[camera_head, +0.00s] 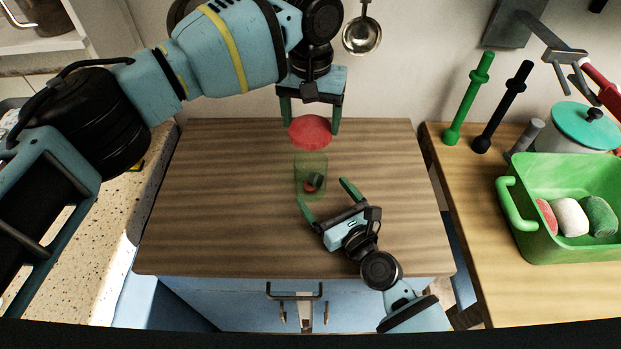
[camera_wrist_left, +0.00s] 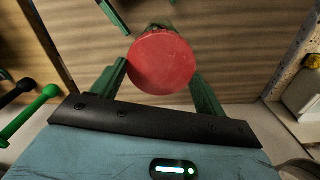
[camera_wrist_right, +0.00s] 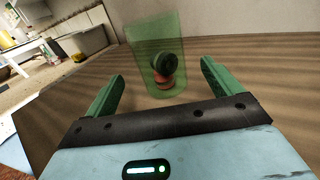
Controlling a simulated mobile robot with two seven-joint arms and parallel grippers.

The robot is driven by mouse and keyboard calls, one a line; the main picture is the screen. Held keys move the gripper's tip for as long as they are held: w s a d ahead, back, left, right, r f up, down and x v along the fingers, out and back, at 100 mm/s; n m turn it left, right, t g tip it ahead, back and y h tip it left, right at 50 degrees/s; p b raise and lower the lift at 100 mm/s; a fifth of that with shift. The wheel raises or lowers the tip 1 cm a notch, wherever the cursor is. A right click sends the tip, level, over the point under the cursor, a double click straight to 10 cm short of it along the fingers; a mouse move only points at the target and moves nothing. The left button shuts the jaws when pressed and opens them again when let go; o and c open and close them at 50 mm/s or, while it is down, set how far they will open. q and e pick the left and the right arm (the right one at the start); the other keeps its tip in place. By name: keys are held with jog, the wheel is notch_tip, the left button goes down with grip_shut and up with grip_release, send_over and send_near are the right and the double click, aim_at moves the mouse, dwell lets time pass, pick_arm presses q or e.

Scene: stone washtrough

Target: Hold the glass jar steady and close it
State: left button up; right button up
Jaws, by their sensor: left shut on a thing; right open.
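The glass jar (camera_head: 310,172) is a green see-through cylinder standing upright on the wooden worktop, with small dark and red things inside. It also shows in the right wrist view (camera_wrist_right: 140,60). A round red lid (camera_head: 310,132) is in my left gripper (camera_head: 309,126), whose fingers hold it at its sides. The lid is off the jar, and in the left wrist view the lid (camera_wrist_left: 162,62) hides most of the jar. My right gripper (camera_head: 322,191) is open and low, its fingertips on either side of the jar's near side; I cannot tell if one touches it.
A green tub (camera_head: 530,240) with several rounded things stands on the right counter. A teal-lidded pot (camera_head: 585,127) and green (camera_head: 467,98) and black (camera_head: 502,106) upright rods stand behind it. A ladle (camera_head: 361,36) hangs on the wall. The worktop (camera_head: 220,210) around the jar is clear.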

jog(key=shift+x, duration=3.2)
jog(key=c, duration=1.5)
pick_arm(q)
jog(key=shift+f, duration=2.5)
pick_arm(e)
jog(key=shift+o, duration=0.2)
pick_arm(q)
jog(key=shift+f, duration=0.1)
jog(key=shift+f, duration=0.8)
jog(key=shift+f, duration=0.6)
